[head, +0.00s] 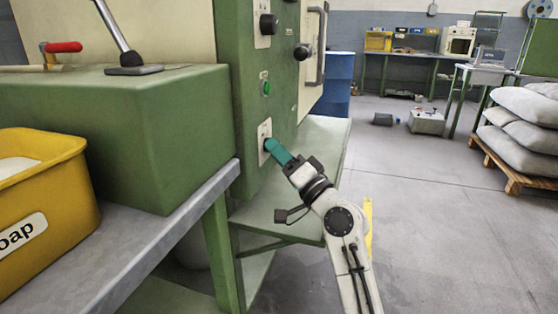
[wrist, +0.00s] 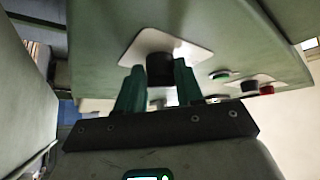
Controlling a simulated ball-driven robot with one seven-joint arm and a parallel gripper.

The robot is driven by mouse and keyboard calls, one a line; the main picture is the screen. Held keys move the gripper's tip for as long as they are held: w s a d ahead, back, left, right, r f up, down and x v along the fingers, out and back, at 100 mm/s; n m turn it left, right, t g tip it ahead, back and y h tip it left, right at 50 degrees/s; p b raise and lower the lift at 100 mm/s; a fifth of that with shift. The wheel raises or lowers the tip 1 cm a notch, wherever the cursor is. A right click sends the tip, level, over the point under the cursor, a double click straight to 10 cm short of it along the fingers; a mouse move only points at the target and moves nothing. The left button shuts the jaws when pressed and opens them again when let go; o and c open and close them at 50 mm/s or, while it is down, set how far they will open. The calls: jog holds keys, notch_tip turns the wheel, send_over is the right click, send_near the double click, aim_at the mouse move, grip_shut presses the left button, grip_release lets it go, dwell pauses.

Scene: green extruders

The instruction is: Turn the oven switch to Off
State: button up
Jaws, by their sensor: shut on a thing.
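The oven switch, a black round knob (wrist: 160,70), sits on a white plate (wrist: 195,54) on the green machine panel. In the head view the plate (head: 264,131) is low on the panel's front, and the knob is hidden behind the fingers. My gripper (head: 271,147) reaches up to this plate from the lower right. In the wrist view the teal fingers of my gripper (wrist: 158,82) stand on either side of the knob and are shut on it. No switch marking is readable, so the knob's setting cannot be told.
Higher on the panel are a green button (head: 266,88) and a black knob (head: 268,24). A door handle (head: 318,45) stands out to their right. A grey-edged table with a yellow soap bin (head: 40,190) is at left. Open floor (head: 450,230) lies to the right.

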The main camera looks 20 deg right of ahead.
dwell(0.3)
jog(key=o, duration=1)
jog(key=v, duration=1)
jog(key=shift+s+p, duration=0.35)
jog(key=shift+p, duration=0.05)
jog(key=shift+f, duration=0.15)
